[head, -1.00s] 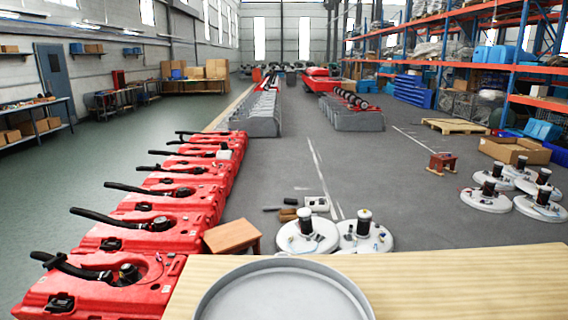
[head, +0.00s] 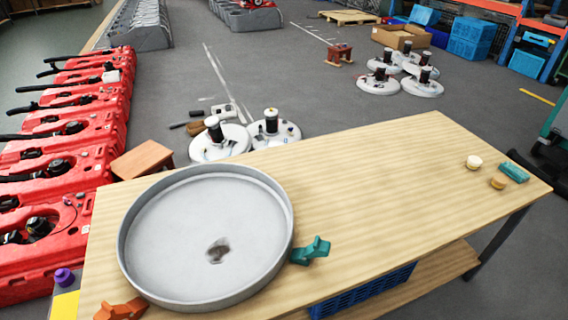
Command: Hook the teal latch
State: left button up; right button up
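The teal latch (head: 311,251) sticks out at the right rim of a large round grey pan (head: 205,235) on a light wooden table (head: 390,185). It appears to touch or nearly touch the rim; I cannot tell whether it is hooked. An orange latch (head: 121,310) sits at the pan's lower left rim, partly cut off by the picture's bottom edge. The pan is empty except for a dark patch on its floor. Neither of my grippers shows in the head view.
A teal piece (head: 514,172), a cream knob (head: 474,162) and a tan knob (head: 498,182) lie at the table's right end. A purple knob (head: 64,277) is left of the table. Red tanks (head: 60,180) line the left. The table's middle is clear.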

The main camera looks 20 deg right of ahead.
aim_at(320, 247)
jog(key=k+z, duration=0.1)
jog(key=z, duration=0.8)
